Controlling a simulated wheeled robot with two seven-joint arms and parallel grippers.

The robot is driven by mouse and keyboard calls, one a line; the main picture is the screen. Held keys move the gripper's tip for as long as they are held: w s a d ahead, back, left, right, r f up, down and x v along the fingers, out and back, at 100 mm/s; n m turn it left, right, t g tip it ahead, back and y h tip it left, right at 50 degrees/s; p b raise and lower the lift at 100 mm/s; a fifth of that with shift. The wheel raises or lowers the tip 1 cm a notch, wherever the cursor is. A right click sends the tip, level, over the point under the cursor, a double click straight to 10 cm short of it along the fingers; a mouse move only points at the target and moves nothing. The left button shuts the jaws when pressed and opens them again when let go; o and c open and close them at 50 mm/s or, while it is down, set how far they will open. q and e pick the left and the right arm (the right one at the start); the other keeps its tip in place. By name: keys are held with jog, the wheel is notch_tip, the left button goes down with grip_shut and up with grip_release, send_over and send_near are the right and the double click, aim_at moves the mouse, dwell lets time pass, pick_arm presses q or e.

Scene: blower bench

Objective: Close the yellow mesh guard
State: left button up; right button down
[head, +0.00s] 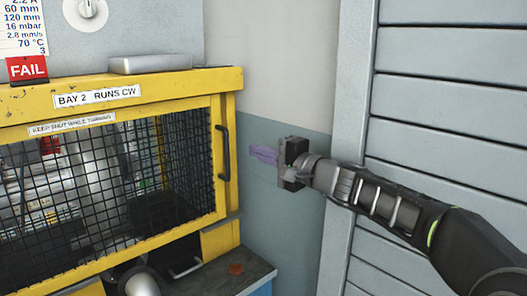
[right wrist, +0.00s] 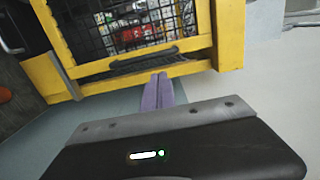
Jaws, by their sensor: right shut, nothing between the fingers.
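The yellow mesh guard (head: 215,190) is a yellow frame with black mesh at the left of the head view. It hangs under a yellow top beam labelled "BAY 2 RUNS CW"; I cannot tell whether it is fully shut. Its black bar handle (head: 225,152) is on the right-hand side and also shows in the right wrist view (right wrist: 143,62). My right gripper (head: 263,154) has its purple fingers together and empty, to the right of the handle and pointing at it. In the right wrist view the fingertips (right wrist: 160,79) appear just short of the handle; contact cannot be told. My left gripper is not seen.
Behind the mesh are machine parts, partly hidden. A dark bench top (head: 225,282) with a red round item (head: 236,269) lies below the guard. A grey slatted panel (head: 450,95) stands at the right. A red FAIL tag (head: 27,68) hangs at upper left.

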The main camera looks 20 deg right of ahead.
pick_arm(q)
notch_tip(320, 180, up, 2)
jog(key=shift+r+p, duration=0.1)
jog(key=shift+p, duration=0.8)
pick_arm(e)
jog(key=x, duration=0.6)
jog(key=shift+w+a, duration=0.15)
jog(key=shift+w, duration=0.15)
